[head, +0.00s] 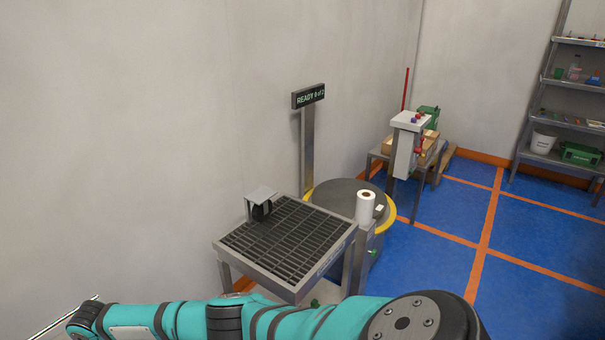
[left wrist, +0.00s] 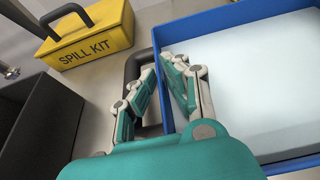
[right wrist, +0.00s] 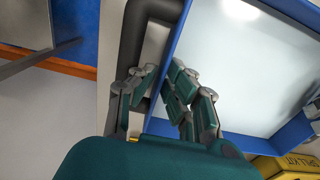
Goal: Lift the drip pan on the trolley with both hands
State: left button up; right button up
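The drip pan has blue walls, a pale inside and dark bar handles. It fills the right of the left wrist view (left wrist: 245,85) and of the right wrist view (right wrist: 235,60). My left gripper (left wrist: 163,66) is over one dark handle (left wrist: 134,68) and the blue wall beside it, its tips a little apart. My right gripper (right wrist: 163,66) is over the other handle (right wrist: 131,45) and wall, tips also apart. Neither gripper visibly clamps anything; contact with the handles is hidden. The head view shows neither pan nor grippers.
A yellow spill kit box (left wrist: 88,38) and a dark open bin (left wrist: 40,120) stand near the pan's left-handle side. The head view shows a grated stand (head: 285,240), a drum (head: 345,195), a bench (head: 378,155) and shelves (head: 570,100). Blue floor (head: 440,230) is clear at right.

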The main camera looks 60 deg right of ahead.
pick_arm(q)
jog(key=shift+r, duration=0.15)
pick_arm(e)
jog(key=shift+r, duration=0.2)
dwell(0.3)
pick_arm(q)
jog(key=o, duration=0.5)
jog(key=shift+a, duration=0.1)
pick_arm(e)
jog(key=o, duration=0.5)
pick_arm(q)
jog(key=shift+o, duration=0.4)
jog(key=o, duration=0.5)
jog(key=shift+w, duration=0.1)
jog(key=c, duration=1)
jog(key=shift+c, duration=0.2)
pick_arm(e)
jog(key=o, duration=0.7)
jog(key=c, duration=1.2)
jog(key=shift+o, duration=0.2)
